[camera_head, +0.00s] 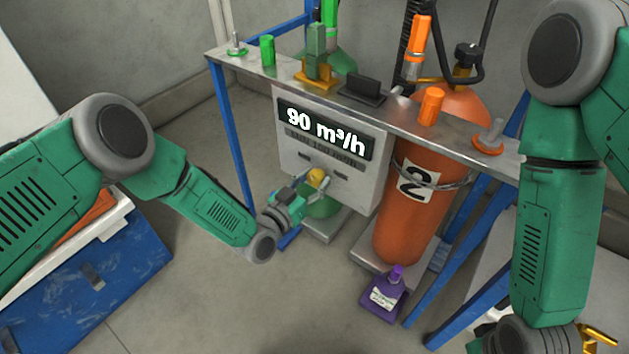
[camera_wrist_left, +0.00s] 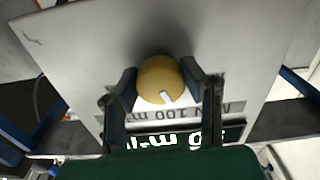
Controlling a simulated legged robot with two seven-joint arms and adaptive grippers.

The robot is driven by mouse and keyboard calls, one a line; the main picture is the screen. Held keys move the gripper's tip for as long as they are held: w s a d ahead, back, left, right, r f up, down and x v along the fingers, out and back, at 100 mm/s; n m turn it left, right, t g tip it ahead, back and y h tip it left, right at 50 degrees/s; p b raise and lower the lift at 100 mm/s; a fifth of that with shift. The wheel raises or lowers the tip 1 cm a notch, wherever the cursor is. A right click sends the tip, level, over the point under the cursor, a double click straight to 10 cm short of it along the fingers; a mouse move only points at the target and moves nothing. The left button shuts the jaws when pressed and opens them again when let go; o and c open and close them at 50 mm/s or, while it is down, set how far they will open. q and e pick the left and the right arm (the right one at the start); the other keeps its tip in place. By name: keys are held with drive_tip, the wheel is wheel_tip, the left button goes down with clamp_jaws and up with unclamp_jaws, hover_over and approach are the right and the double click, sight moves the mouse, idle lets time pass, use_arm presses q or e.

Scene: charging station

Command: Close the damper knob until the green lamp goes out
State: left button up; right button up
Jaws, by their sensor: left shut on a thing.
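The yellow damper knob (camera_head: 317,177) is on the front of a light grey panel (camera_head: 370,190), below its display. My left gripper (camera_head: 300,192) is at the panel, its fingers on either side of the knob. In the left wrist view, the dark fingertips of the gripper (camera_wrist_left: 165,90) are shut on the round knob (camera_wrist_left: 158,75), whose white mark points down and slightly right in that picture. The display (camera_head: 325,132) reads 90 m³/h, with a fainter line reading about 100 beneath. I cannot tell which green part is the lamp, or whether it is lit. My right gripper is out of frame.
A metal shelf (camera_head: 400,118) above the panel carries a green cylinder (camera_head: 267,50) and an orange cylinder (camera_head: 432,105). A blue box (camera_head: 110,290) is at lower left.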

use_arm(q)
drive_tip(key=shift+n, duration=0.8)
drive_tip(key=o, duration=1.1)
drive_tip(key=shift+o, duration=0.2)
drive_tip(key=v, duration=1.2)
drive_tip(key=shift+f, duration=0.1)
